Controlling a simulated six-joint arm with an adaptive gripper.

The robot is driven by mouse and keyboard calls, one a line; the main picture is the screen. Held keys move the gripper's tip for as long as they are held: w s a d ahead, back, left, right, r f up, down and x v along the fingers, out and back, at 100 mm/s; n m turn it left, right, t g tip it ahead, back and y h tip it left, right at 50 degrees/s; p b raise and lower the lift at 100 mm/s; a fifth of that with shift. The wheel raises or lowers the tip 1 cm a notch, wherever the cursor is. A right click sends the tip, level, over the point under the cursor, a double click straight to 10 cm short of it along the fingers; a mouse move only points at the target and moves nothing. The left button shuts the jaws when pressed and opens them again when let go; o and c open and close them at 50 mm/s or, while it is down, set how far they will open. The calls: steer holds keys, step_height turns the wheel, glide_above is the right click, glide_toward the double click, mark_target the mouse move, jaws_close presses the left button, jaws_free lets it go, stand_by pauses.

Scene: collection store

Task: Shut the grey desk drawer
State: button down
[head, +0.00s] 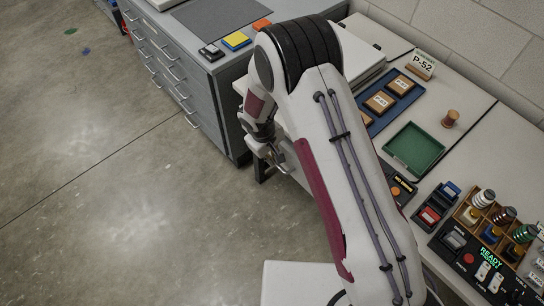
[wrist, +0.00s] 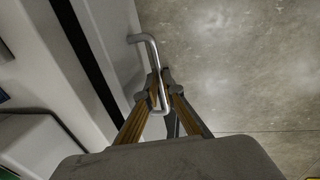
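My gripper (head: 280,158) is low at the desk's front edge, below the forearm, in the head view. In the wrist view its fingers (wrist: 160,78) are close together on either side of a bent metal bar handle (wrist: 148,42), apparently shut on it. The handle stands out from the pale grey drawer front (wrist: 115,35). A long dark gap (wrist: 84,40) runs between this front and the pale surface to its left, so the drawer appears partly open. In the head view my arm hides most of the drawer.
The desk top (head: 455,95) carries a green tray (head: 414,147), a blue tray (head: 372,122), a spool (head: 450,118) and a control panel (head: 485,265). A grey cabinet (head: 205,95) with several handles stands beyond the gripper. The concrete floor (head: 130,210) at left is mostly clear.

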mark_target(283, 150)
steer(key=shift+w+d, duration=1.6)
steer(key=shift+w, duration=0.05)
steer(key=c, duration=2.2)
jaws_free()
steer(key=shift+d, duration=0.1)
steer(key=shift+o, duration=0.2)
steer(key=shift+s, duration=0.1)
